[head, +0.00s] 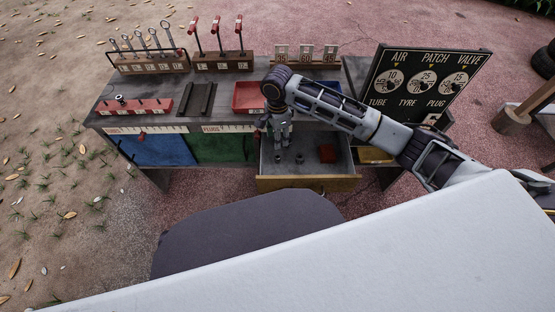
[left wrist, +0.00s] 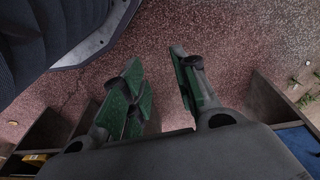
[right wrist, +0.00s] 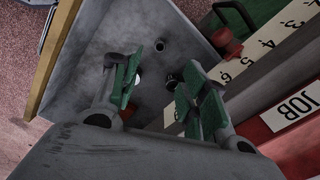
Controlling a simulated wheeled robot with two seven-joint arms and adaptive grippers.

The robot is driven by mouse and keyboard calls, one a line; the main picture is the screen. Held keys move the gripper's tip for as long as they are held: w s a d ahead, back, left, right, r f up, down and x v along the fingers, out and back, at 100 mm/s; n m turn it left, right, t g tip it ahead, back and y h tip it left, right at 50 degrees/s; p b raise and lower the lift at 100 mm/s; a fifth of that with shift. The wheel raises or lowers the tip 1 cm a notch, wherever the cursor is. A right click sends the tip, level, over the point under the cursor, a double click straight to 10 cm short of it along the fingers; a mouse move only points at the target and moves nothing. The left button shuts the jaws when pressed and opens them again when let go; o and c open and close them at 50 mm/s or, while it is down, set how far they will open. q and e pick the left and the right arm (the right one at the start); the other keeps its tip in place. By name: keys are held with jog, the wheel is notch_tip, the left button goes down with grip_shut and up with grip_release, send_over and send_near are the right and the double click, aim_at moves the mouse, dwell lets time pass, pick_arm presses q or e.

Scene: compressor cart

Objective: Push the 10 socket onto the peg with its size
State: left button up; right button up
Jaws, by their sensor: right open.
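Small dark sockets lie on the floor of the open grey drawer (head: 312,177): one socket (head: 278,158) under my right gripper and another socket (head: 299,158) beside it. In the right wrist view one socket (right wrist: 161,45) is clear and another (right wrist: 173,80) is near a fingertip; their sizes are unreadable. My right gripper (head: 280,138) points down into the drawer, open, with nothing seen held; its green-padded fingers (right wrist: 156,78) show apart. A red rail (head: 150,105) with small pegs stands on the bench at left; its marks are too small to read. My left gripper (left wrist: 158,62) is open and empty over the floor.
A red block (head: 327,153) sits in the drawer's right side. A red tray (head: 248,97), a dark grooved block (head: 197,98), a wrench rack (head: 150,62) and a red-handled tool rack (head: 222,62) stand on the bench. A black sign (head: 425,82) stands at right.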

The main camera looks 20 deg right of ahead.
jog(key=b, duration=0.2)
send_over(278, 157)
jog(key=f, duration=0.7)
jog(key=shift+s+a+f, duration=0.15)
jog(key=shift+s, duration=0.1)
jog(key=shift+f, duration=0.2)
pick_arm(q)
jog(key=r, duration=0.2)
jog(key=d+r, duration=0.1)
jog(key=shift+w+r+t, duration=0.3)
jog(key=shift+f, duration=0.1)
pick_arm(e)
jog(key=shift+f+b, duration=0.4)
jog(key=shift+f, duration=0.2)
notch_tip(278, 157, down, 4)
jog(key=shift+r+b, duration=0.1)
jog(key=shift+b, duration=0.65)
jog(key=shift+f, duration=0.55)
pick_arm(q)
jog(key=r, duration=0.3)
jog(key=shift+w+d+r+t+h, duration=0.15)
jog(key=shift+d+t+h, duration=0.15)
jog(key=shift+h, duration=0.1)
